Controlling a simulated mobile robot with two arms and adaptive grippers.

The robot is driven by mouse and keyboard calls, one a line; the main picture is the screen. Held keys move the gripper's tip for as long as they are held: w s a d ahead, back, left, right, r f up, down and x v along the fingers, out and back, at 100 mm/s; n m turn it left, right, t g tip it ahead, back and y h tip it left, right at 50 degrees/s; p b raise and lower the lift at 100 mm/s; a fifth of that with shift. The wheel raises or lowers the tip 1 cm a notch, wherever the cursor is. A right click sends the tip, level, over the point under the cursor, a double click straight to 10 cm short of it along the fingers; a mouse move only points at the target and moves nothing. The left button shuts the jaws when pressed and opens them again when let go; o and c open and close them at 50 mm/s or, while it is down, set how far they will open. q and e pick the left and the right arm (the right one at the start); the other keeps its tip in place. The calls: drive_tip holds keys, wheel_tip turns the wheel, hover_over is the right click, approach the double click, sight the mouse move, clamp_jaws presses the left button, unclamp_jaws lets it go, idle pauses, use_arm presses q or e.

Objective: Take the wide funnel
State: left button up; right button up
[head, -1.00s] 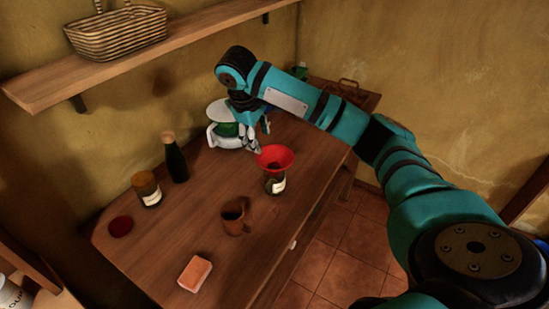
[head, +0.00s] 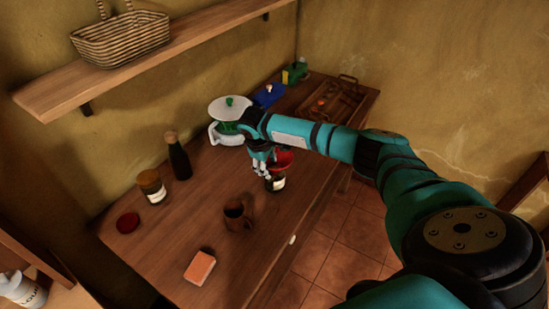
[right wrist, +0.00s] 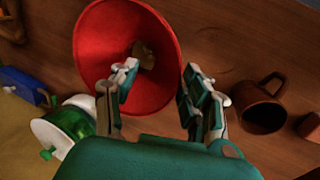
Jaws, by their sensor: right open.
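The wide red funnel (head: 285,158) sits mouth up on a labelled glass jar (head: 277,184) near the right edge of the counter. My right gripper (head: 262,170) is at the funnel's left side in the head view and hides part of it. In the right wrist view the gripper (right wrist: 158,82) is open, with its fingers spread. One finger overlaps the red funnel (right wrist: 105,35) and the other is beyond its rim. I cannot tell whether a finger touches it. My left gripper is not in view.
A brown mug (head: 238,216), an orange-topped block (head: 200,268), a dark bottle (head: 178,158), a jar (head: 151,186) and a red lid (head: 128,223) stand around the counter. A white-and-green teapot (head: 226,128) is close behind my gripper. A wooden tray (head: 345,98) lies further back.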

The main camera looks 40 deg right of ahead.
drive_tip(key=shift+d+f, duration=0.15)
drive_tip(key=shift+f, duration=0.55)
clamp_jaws()
